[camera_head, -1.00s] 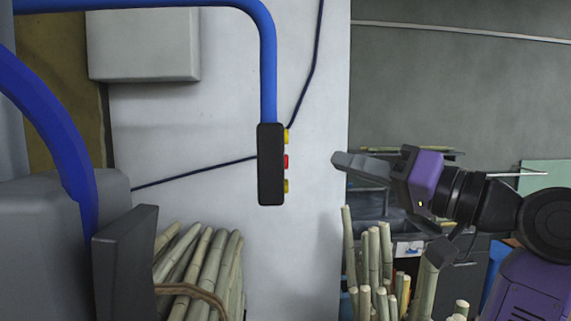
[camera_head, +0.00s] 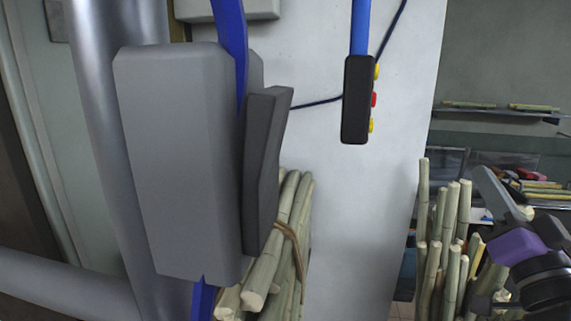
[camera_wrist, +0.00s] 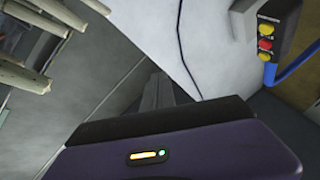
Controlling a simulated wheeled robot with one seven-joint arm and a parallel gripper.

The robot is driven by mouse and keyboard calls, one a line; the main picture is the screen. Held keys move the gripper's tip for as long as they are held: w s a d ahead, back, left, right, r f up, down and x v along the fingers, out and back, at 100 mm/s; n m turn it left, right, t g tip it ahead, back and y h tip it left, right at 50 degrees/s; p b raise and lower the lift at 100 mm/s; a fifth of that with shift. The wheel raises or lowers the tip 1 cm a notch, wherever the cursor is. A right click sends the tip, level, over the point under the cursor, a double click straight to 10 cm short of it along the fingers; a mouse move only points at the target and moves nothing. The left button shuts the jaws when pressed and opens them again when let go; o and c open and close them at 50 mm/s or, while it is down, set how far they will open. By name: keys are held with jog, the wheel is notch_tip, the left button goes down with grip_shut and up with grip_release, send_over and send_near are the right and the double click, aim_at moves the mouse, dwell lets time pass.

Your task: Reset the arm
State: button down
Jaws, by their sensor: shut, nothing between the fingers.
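My gripper (camera_head: 487,178) is at the right edge of the head view, in front of the upright sugarcane stalks. Its fingers are shut with nothing between them and point up and left. In the wrist view the shut fingers (camera_wrist: 157,92) show as a narrow grey shape beyond the purple gripper body. The black control box (camera_head: 358,100), with yellow, red and yellow buttons on its right side, hangs from a blue tube to the left of my gripper, well apart from it. The box also shows at the top right of the wrist view (camera_wrist: 279,25).
A large grey machine housing (camera_head: 180,165) with a dark plate (camera_head: 263,170) stands at the left. A tied cane bundle (camera_head: 265,270) is below it. Upright canes (camera_head: 445,235) stand close to my gripper. The white wall (camera_head: 385,200) between the two cane groups is clear.

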jog(key=s+a+f+n+g+h, duration=0.1)
jog(key=s+a+f, duration=0.1)
jog(key=s+f, duration=0.6)
jog(key=s+a+f+n+g, duration=0.15)
jog(key=s+f, duration=0.35)
jog(key=f, duration=0.7)
jog(key=s+a+f+n+g, duration=0.1)
jog(key=s+a+f+g, duration=0.1)
jog(key=s+f, duration=0.3)
jog(key=s+a+f+n+g+y+b, duration=0.1)
jog(key=s+f, duration=0.5)
jog(key=s, duration=0.6)
jog(key=s+a+f+n+g+b, duration=0.1)
jog(key=s+a+f, duration=0.3)
jog(key=s, duration=0.4)
jog(key=shift+s+f+g+y, duration=0.3)
jog(key=shift+f+g+y, duration=0.1)
jog(key=shift+f+g, duration=0.5)
